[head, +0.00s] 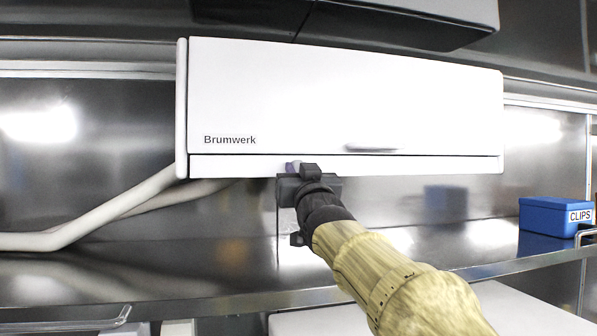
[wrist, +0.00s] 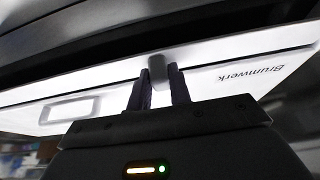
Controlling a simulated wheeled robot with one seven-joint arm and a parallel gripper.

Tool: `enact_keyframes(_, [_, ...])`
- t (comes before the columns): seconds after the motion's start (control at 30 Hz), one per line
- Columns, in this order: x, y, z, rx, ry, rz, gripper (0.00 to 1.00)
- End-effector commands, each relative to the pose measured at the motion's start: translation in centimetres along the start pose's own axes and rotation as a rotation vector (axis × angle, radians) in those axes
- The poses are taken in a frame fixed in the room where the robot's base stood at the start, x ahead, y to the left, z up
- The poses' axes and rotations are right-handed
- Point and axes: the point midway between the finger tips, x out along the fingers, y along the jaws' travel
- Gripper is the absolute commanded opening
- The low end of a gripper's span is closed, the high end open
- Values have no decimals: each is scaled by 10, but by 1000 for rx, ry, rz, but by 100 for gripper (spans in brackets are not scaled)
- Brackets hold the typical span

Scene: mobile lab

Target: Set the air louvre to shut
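The air louvre is probably the narrow white strip (head: 420,165) along the bottom of the white Brumwerk unit (head: 340,100). A small grey tab (wrist: 157,68) sits at this lower edge in the wrist view. In the head view its purplish-grey top (head: 293,166) shows just above my gripper (head: 300,180), which hides the rest. In the wrist view my gripper's two dark fingers (wrist: 160,82) stand apart, with the tab between their tips. A small gap seems to show beside the tab, and firm contact cannot be made out. How far the louvre is open is unclear.
A grey handle (head: 372,149) is on the unit's front panel. White hoses (head: 110,212) run at the left. A blue CLIPS box (head: 548,214) stands on the steel shelf (head: 180,290) at the right. A dark-bottomed cabinet (head: 400,20) hangs above.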

Motion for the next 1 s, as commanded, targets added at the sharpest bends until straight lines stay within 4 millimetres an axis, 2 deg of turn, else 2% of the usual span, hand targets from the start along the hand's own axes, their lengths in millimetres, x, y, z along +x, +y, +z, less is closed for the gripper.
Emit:
enact_keyframes(0.27, [0,0,2,-1,10,0,0])
enact_keyframes(0.7, [0,0,13,-2,150,0,0])
enact_keyframes(1.0, [3,0,12,-1,219,0,0])
